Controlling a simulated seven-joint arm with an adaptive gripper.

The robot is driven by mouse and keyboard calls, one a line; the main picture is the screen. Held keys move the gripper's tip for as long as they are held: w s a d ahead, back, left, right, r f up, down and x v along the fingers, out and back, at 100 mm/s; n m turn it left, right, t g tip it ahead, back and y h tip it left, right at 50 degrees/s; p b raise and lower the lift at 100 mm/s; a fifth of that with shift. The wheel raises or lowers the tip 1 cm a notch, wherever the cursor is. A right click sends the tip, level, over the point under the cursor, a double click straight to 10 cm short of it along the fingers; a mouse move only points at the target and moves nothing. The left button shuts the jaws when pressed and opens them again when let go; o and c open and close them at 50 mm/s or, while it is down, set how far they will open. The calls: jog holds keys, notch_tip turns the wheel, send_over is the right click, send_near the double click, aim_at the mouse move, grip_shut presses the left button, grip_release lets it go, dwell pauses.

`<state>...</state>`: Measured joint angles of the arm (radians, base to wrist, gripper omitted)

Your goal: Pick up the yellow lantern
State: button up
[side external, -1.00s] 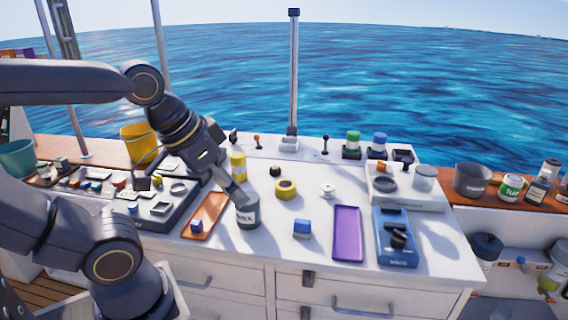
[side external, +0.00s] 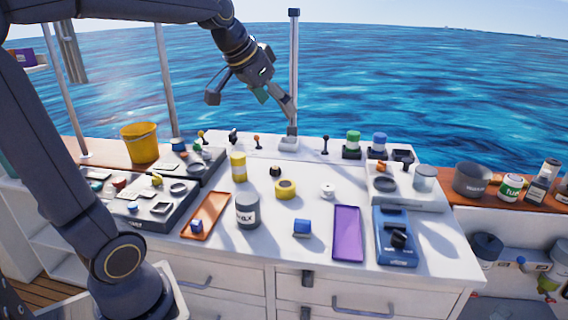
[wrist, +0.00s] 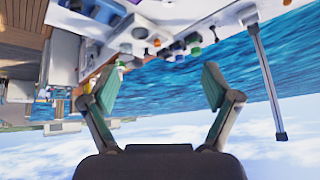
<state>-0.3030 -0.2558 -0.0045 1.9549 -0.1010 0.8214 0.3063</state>
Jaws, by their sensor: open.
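A small yellow cylinder with a pale band (side external: 238,168) stands upright on the white counter, left of centre in the side view. A low, round yellow piece with a dark mark (side external: 285,190) sits to its right. I cannot tell for sure which of them is the lantern. My gripper (side external: 252,100) is raised high above the back of the counter, before the sea. Its fingers are spread wide with nothing between them, also in the wrist view (wrist: 158,88). It touches neither yellow piece.
A tall metal post (side external: 294,75) rises close to my gripper. A grey can (side external: 247,210), a blue block (side external: 302,228), a purple tray (side external: 347,235) and an orange tray (side external: 205,215) crowd the counter (side external: 270,245). A yellow bucket (side external: 140,145) stands on the back left ledge.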

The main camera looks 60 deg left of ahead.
jog(key=w+a+f+n+g+y, duration=0.1)
jog(key=w+a+f, duration=0.15)
jog(key=a, duration=0.45)
jog(key=w+a+f+n, duration=0.1)
jog(key=w+a+n, duration=0.15)
jog(key=a, duration=0.45)
jog(key=n+g, duration=0.2)
jog(key=n, duration=0.1)
send_over(237, 155)
jog(key=s+d, duration=0.3)
jog(key=s, duration=0.2)
notch_tip(237, 155, down, 12)
jog(key=x, duration=1)
jog(key=shift+s+a, duration=0.15)
jog(key=shift+s, duration=0.05)
jog(key=shift+w+x, duration=0.1)
jog(key=shift+x, duration=1.45)
jog(key=shift+w+x, duration=0.15)
jog(key=shift+x, duration=1.4)
jog(key=shift+r, duration=0.1)
jog(key=shift+c, duration=0.4)
jog(key=c, duration=1.3)
